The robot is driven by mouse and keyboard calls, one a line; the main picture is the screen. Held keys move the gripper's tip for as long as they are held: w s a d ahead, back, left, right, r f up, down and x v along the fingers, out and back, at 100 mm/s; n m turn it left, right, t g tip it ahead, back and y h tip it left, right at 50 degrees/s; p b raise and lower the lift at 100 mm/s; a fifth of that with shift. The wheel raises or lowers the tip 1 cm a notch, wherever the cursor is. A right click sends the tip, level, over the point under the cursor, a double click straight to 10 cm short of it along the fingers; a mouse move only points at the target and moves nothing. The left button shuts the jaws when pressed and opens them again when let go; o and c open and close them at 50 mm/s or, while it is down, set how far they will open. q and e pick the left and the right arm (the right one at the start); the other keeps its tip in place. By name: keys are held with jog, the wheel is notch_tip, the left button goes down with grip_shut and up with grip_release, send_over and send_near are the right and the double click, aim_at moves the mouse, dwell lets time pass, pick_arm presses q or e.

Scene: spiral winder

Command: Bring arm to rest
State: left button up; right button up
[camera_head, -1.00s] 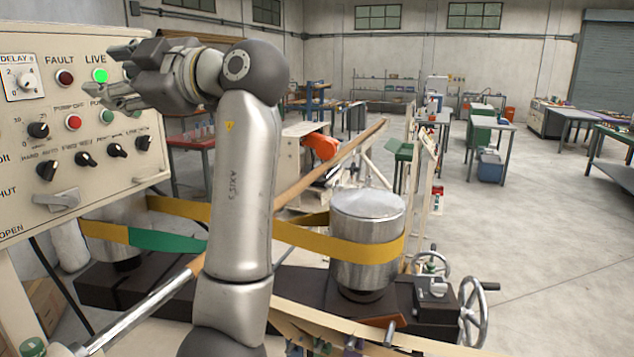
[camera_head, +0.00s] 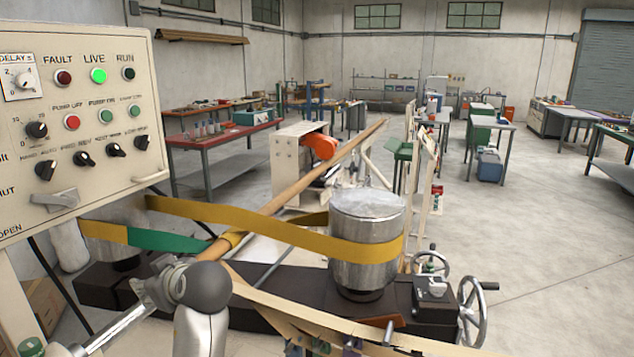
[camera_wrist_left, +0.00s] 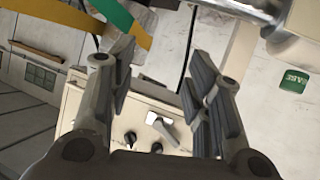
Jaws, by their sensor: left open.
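My left arm (camera_head: 200,325) comes up from the bottom edge of the head view, folded low, with its round wrist joint in front of the machine. My left gripper (camera_head: 150,293) is just left of that joint, low beside the metal bar and below the yellow and green belt. In the left wrist view the two fingers of my left gripper (camera_wrist_left: 160,85) stand wide apart with nothing between them. The control panel (camera_wrist_left: 137,118) shows behind the fingers there. My right gripper is in neither view.
The control panel (camera_head: 80,120) with knobs and a lit green LIVE lamp stands at left. The yellow and green belt (camera_head: 280,233) runs around the steel drum (camera_head: 366,245). A handwheel (camera_head: 474,308) is at right. Open floor (camera_head: 545,250) lies beyond.

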pick_arm(q)
jog(key=s+d+f+m+g+h, duration=0.15)
jog(key=s+f+m, duration=0.25)
jog(key=s+f, duration=0.45)
jog(key=s+d+f+m+h, duration=0.1)
jog(key=s+f+m+h, duration=0.3)
jog(key=f, duration=0.8)
jog(key=s+d+f+m+g+h, duration=0.2)
jog(key=s+d+f+m, duration=0.15)
jog(key=s, duration=0.75)
jog(key=s+d+f+m+g+h, duration=0.1)
jog(key=s+d+f+m+h, duration=0.25)
jog(key=s, duration=0.75)
notch_tip(320, 180, down, 29)
jog(key=n+g+y+b, duration=0.1)
jog(key=b, duration=0.1)
jog(key=s+a+f+g+b, duration=0.1)
jog(key=s+a+f, duration=0.1)
jog(key=s+f, duration=1.6)
jog(key=shift+a+f+g+b, duration=0.2)
jog(key=shift+f+g+b, duration=0.15)
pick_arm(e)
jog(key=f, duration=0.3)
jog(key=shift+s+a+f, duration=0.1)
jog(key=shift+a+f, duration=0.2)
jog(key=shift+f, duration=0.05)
